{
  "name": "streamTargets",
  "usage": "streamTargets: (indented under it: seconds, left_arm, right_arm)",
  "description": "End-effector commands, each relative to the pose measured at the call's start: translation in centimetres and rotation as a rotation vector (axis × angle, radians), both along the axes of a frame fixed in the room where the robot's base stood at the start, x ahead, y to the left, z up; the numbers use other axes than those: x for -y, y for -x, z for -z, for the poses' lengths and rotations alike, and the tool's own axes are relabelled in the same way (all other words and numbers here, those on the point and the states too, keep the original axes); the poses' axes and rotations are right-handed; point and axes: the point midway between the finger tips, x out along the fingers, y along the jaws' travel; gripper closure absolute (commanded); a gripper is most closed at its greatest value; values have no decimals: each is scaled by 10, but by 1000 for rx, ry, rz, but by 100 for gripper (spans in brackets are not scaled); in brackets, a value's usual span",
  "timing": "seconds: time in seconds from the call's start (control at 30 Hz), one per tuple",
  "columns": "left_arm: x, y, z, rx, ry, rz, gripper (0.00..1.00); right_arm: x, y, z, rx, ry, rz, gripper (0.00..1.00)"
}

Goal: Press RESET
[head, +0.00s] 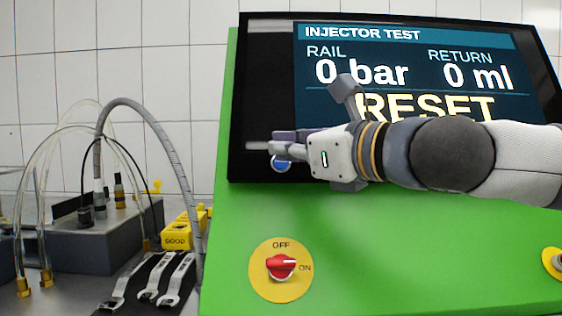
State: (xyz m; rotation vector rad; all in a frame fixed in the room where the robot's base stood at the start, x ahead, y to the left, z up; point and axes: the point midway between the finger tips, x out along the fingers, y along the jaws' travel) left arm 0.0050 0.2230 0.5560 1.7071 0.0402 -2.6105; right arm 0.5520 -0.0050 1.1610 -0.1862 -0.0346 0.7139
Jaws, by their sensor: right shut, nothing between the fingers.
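A blue button (281,165) sits on the black bezel left of the screen, unlabelled as far as I can see. My right gripper (278,149) is shut and empty. Its fingertips overlap the upper part of the button and hide it; I cannot tell whether they touch it. The screen (420,105) reads INJECTOR TEST, RAIL 0 bar, RETURN 0 ml, and a large yellow RESET. My right wrist covers the lower part of the screen. My left gripper is not in view.
The green cabinet (390,240) carries a red rotary switch (281,267) on a yellow plate marked OFF and ON. A yellow GOOD bin (178,236), wrenches (152,280), a grey block (105,240) and looping hoses (170,150) stand at left.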

Motion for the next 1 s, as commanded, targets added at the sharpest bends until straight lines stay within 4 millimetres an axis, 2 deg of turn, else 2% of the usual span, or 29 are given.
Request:
streamTargets:
  seconds: [1.0]
  left_arm:
    - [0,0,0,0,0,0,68]
  right_arm:
    - [0,-8,4,0,0,0,100]
